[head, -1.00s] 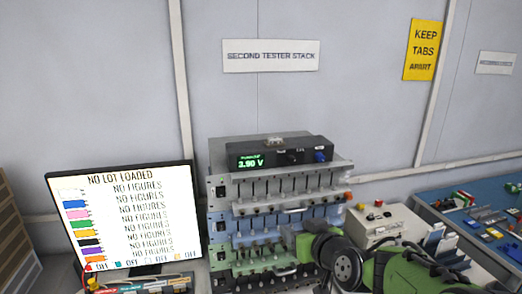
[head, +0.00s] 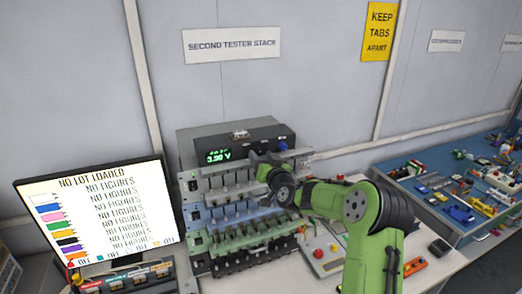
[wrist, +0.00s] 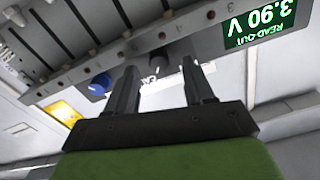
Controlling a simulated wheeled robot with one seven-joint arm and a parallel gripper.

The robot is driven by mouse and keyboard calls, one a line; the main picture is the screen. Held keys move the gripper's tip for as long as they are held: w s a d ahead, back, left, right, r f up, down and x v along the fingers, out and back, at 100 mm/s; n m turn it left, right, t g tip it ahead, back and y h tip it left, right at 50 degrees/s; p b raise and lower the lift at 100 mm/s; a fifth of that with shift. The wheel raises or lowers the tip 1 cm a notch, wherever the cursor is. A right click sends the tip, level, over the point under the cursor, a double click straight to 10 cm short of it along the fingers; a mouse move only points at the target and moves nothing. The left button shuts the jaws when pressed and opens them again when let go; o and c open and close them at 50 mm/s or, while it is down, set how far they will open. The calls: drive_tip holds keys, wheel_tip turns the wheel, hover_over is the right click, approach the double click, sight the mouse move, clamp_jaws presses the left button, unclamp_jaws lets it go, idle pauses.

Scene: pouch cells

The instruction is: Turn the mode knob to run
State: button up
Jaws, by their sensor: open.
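The dark read-out box (head: 200,142) sits on top of the tester stack, with a green display (head: 218,156) showing 3.90 V. A blue knob (head: 283,146) is at the right of its front. A black knob, likely the mode knob, is hidden behind my gripper (head: 262,158) in the head view. My jaws are open and empty, facing the box front. Contact with the knob cannot be told, nor its setting.
The tester stack (head: 196,207) has several levels of channels below the box. A monitor (head: 95,215) stands at the left. A bench (head: 415,185) with many small parts is at the right, and a panel with a red button (head: 318,254) lies near my arm.

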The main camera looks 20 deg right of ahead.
drive_tip(key=shift+w, duration=0.5)
clamp_jaws()
drive_tip(key=shift+f, duration=0.1)
